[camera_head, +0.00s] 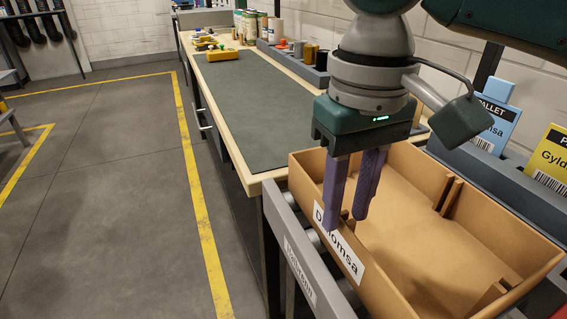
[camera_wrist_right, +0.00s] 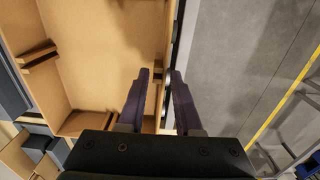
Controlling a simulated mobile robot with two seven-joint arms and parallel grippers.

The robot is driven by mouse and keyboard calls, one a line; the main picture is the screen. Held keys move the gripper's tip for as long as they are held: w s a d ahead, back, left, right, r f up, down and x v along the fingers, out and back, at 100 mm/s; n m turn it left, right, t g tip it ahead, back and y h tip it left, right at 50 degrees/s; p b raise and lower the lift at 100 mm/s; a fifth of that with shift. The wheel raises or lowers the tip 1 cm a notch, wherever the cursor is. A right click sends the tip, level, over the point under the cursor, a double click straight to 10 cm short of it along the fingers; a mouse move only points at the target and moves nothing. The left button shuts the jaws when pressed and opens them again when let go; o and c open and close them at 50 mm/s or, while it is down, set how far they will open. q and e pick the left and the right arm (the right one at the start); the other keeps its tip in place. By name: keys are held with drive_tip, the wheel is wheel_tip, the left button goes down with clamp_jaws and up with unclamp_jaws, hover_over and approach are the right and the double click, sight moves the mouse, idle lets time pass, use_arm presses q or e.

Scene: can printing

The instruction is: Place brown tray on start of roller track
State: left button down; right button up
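The brown tray (camera_head: 420,228) is an open box with small inner ledges and a white label reading roughly "Dolomsa" on its near-left wall. It sits at the right of the head view, beside a grey rail (camera_head: 297,262) with rollers showing under its left edge. The wrist view also shows the tray (camera_wrist_right: 105,60), apparently empty. My right gripper (camera_head: 346,222) points down at the tray's labelled wall, with its purple fingers apart. In the wrist view the gripper (camera_wrist_right: 159,75) has one finger over the tray's inside and the other past its wall; contact is unclear. My left gripper is out of view.
A workbench with a green mat (camera_head: 250,105) runs behind the tray, with a yellow object (camera_head: 222,55) and cans at its far end. Blue (camera_head: 497,120) and yellow (camera_head: 550,160) pallet cards stand at the right. The floor at left is clear.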

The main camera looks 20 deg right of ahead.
wheel_tip(320, 180, up, 7)
drive_tip(key=shift+p, duration=0.4)
drive_tip(key=s+a+f+n+t+y+p, duration=0.2)
drive_tip(key=s+a+n+y+p, duration=0.1)
drive_tip(key=s+a+p, duration=0.45)
drive_tip(key=s+d+r+m+t+h+p, duration=0.2)
drive_tip(key=s+d+p, duration=0.1)
drive_tip(key=s+d, duration=0.6)
wheel_tip(320, 180, up, 38)
drive_tip(key=d+p, duration=0.1)
drive_tip(key=p, duration=3.7)
drive_tip(key=shift+s+f+h, duration=0.15)
drive_tip(key=shift+s+h, duration=0.2)
drive_tip(key=shift+h, duration=0.05)
drive_tip(key=shift+d, duration=0.1)
